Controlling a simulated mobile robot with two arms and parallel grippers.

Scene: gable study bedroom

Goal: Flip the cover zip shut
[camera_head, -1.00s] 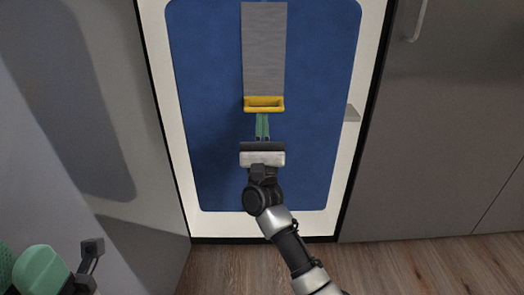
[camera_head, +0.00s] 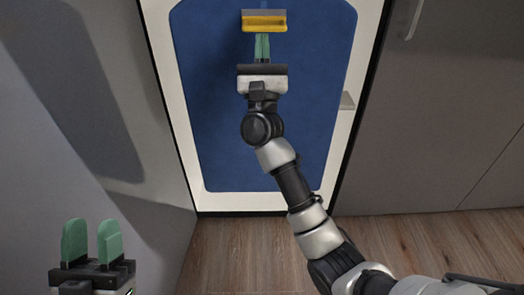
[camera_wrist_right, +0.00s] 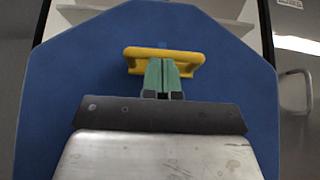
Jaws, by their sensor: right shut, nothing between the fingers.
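The blue cover (camera_head: 205,110) fills a white frame in the head view. A yellow pull (camera_head: 264,26) is near its top, with a short piece of grey strip (camera_head: 264,13) showing above it. My right gripper (camera_head: 262,38) has green fingers shut together, empty, with their tips at the pull. In the right wrist view the fingers (camera_wrist_right: 163,66) overlap the lower middle of the yellow pull (camera_wrist_right: 135,58); I cannot tell whether they touch it. My left gripper (camera_head: 92,232) is at lower left, its two green fingers apart and empty, away from the cover.
Grey cabinet fronts with a handle (camera_head: 414,20) stand to the right. A pale wall is at left. Wood floor (camera_head: 245,245) lies below.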

